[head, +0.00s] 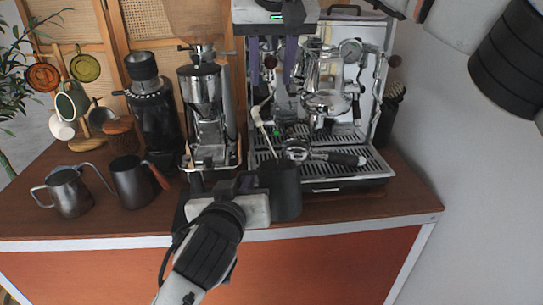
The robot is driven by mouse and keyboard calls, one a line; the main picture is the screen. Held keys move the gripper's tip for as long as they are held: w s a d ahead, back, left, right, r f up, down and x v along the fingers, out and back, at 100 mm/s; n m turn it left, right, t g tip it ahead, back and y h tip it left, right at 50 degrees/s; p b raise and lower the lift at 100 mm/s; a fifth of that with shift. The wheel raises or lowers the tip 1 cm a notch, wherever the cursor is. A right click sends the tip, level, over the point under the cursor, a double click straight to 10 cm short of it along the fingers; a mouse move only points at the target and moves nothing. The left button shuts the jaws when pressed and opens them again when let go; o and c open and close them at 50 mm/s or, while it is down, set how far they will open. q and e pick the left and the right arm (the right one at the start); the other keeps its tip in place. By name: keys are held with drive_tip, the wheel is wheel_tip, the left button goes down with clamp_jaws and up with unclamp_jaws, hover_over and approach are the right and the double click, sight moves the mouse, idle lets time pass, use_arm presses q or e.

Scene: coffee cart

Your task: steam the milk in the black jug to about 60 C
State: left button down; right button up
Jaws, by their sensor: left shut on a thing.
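A black jug (282,192) stands upright in my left gripper (262,200), which is shut on it at the front of the coffee machine (318,187). The gripper partly hides the jug, and its contents cannot be seen. A thin steam wand with a pale section (265,132) slants down toward the jug's top. I cannot tell whether its tip is inside the jug. My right gripper (272,75) hangs down in front of the machine's upper left, its two dark fingers apart with no object visible between them.
A portafilter (343,157) lies on the drip tray beside the jug. A grinder (205,110) stands left of the machine. The right front counter (405,205) is clear.

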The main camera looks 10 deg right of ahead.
use_arm(q)
drive_tip(key=shift+s+d+f+b, duration=0.1)
drive_tip(key=shift+s+f+b, duration=0.25)
drive_tip(key=shift+s+f, duration=0.7)
use_arm(e)
drive_tip(key=shift+f, duration=0.4)
use_arm(q)
drive_tip(key=shift+s+r, duration=0.15)
drive_tip(key=shift+s, duration=0.05)
